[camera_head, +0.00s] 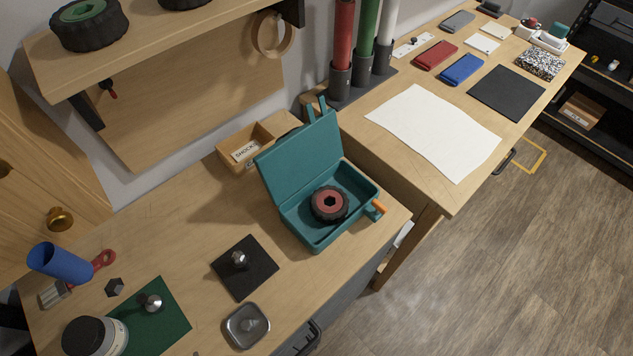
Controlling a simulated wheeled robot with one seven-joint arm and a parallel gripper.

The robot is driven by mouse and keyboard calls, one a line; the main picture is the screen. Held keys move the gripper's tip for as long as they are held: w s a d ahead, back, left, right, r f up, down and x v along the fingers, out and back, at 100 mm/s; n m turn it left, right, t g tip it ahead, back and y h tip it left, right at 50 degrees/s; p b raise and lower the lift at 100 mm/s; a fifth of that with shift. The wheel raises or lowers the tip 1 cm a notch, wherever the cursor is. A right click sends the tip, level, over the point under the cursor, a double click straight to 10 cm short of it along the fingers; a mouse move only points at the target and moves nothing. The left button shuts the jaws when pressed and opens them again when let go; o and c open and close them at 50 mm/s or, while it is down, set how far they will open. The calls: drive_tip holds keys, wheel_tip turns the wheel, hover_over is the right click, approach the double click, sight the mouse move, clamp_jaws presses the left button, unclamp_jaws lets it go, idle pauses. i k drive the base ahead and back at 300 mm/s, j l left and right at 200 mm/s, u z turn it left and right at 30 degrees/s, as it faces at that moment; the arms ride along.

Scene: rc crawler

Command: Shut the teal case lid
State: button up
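The teal case (318,241) stands on the wooden workbench, near its right end. Its teal lid (300,155) is open and leans up and back, toward the wall. A black wheel with a red hub (329,204) lies inside the case. An orange latch or tab (375,209) sticks out at the case's right side. My gripper is not in view.
A wooden box labelled SHOCKS (243,152) stands behind the case, left of the lid. A black mat (262,277) with a metal part and a small metal tray (246,326) lie in front. A second table (422,195) stands at right.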

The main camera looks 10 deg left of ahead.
sight(298, 157)
drive_tip(key=i+l+u, duration=0.15)
drive_tip(key=l, duration=0.2)
drive_tip(key=i+l+u, duration=0.1)
drive_tip(key=l, duration=0.25)
drive_tip(key=i+l+u, duration=0.15)
drive_tip(key=l, duration=0.25)
drive_tip(key=i+l+u, duration=0.15)
drive_tip(key=l, duration=0.2)
drive_tip(key=i+l+u, duration=0.15)
drive_tip(key=l, duration=0.25)
drive_tip(key=i+j, duration=0.25)
drive_tip(key=i, duration=0.2)
